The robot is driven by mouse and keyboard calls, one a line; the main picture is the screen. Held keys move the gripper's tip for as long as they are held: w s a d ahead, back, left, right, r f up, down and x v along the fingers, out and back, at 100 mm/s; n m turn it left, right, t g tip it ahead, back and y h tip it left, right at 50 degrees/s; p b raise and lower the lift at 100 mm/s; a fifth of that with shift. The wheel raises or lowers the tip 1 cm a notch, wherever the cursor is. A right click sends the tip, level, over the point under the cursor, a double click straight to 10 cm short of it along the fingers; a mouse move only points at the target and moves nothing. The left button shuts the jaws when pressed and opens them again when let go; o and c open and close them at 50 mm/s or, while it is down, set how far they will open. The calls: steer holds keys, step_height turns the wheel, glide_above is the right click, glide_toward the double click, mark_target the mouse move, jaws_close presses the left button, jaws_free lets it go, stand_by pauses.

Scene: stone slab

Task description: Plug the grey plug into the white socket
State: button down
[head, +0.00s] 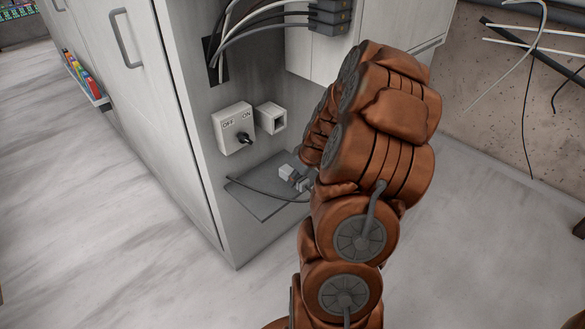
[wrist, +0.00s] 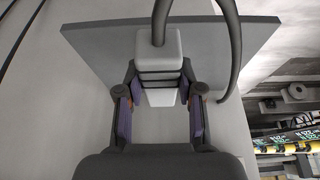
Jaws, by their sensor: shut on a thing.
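The grey plug (wrist: 158,48) is a pale block with dark bands and a cable at its far end in the wrist view. My gripper (wrist: 160,84) has its two fingers on either side of the plug and is shut on it. In the head view, the plug (head: 287,172) shows as a small pale block just above the slab, left of my arm, which hides most of the gripper. The white socket (head: 281,116) is a square box with an opening on the cabinet wall, above the plug and apart from it.
A white OFF/ON switch box (head: 231,127) is left of the socket. The dark grey slab (head: 257,203) juts out below. Cables (head: 262,20) run into a black connector block (head: 331,17) above. Open floor (head: 90,220) lies at left.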

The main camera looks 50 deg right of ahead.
steer(key=s+a, duration=0.3)
steer(key=s, duration=0.3)
steer(key=w+d+r+p, duration=0.1)
steer(key=d+r+p, duration=0.2)
steer(key=r, duration=1.1)
steer(key=d, duration=0.3)
steer(key=shift+w+d+p, duration=0.3)
steer(key=shift+w+p, duration=0.05)
steer(key=shift+f+b, duration=0.1)
steer(key=shift+b, duration=0.3)
steer(key=w, duration=0.7)
steer(key=shift+w+p, duration=0.2)
steer(key=shift+p, duration=0.25)
steer(key=shift+w+d+b, duration=0.1)
steer(key=shift+w+b, duration=0.55)
steer(key=shift+w, duration=0.4)
stand_by(2.8)
